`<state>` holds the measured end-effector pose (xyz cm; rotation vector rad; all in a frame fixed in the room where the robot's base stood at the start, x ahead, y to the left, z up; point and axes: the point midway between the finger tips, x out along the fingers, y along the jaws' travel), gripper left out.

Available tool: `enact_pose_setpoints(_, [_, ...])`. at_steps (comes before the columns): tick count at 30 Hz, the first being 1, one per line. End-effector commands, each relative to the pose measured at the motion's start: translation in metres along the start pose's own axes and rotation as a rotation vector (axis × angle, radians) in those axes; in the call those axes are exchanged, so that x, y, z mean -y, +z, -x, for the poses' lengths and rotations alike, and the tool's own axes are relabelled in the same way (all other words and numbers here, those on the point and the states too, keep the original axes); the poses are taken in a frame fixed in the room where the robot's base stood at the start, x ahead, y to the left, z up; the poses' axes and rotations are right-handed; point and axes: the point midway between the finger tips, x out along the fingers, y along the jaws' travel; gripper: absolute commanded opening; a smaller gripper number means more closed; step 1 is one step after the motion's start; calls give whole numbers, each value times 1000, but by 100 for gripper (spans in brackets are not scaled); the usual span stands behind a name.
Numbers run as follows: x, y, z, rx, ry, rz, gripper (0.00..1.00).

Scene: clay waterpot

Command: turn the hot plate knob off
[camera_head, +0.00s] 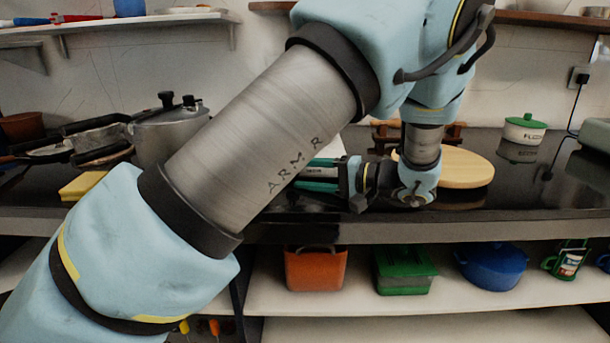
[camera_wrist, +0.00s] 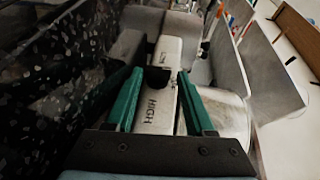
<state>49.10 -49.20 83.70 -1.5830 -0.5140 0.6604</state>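The hot plate's white front panel (camera_wrist: 160,113) shows in the wrist view, with the word HIGH printed on it. A dark knob (camera_wrist: 157,78) sits on the panel between the tips of my green fingers. My gripper (camera_wrist: 159,74) is open, with one finger on each side of the knob; I cannot tell whether either finger touches it. In the head view my gripper (camera_head: 308,174) points left above the dark counter. There my arm hides most of the hot plate, and the knob cannot be made out.
A round wooden board (camera_head: 465,168) lies right of my gripper on the dark counter (camera_head: 520,198). A white pot with a green lid (camera_head: 525,130) stands farther right. A metal pressure cooker (camera_head: 165,130) and pans stand left. A lower shelf holds an orange container (camera_head: 315,268) and others.

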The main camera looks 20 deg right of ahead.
Motion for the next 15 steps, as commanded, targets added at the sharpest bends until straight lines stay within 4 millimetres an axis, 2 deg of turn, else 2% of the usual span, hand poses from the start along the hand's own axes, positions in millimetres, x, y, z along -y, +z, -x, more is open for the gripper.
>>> enact_pose_setpoints(15, [-2,1,0,1,67,22,72])
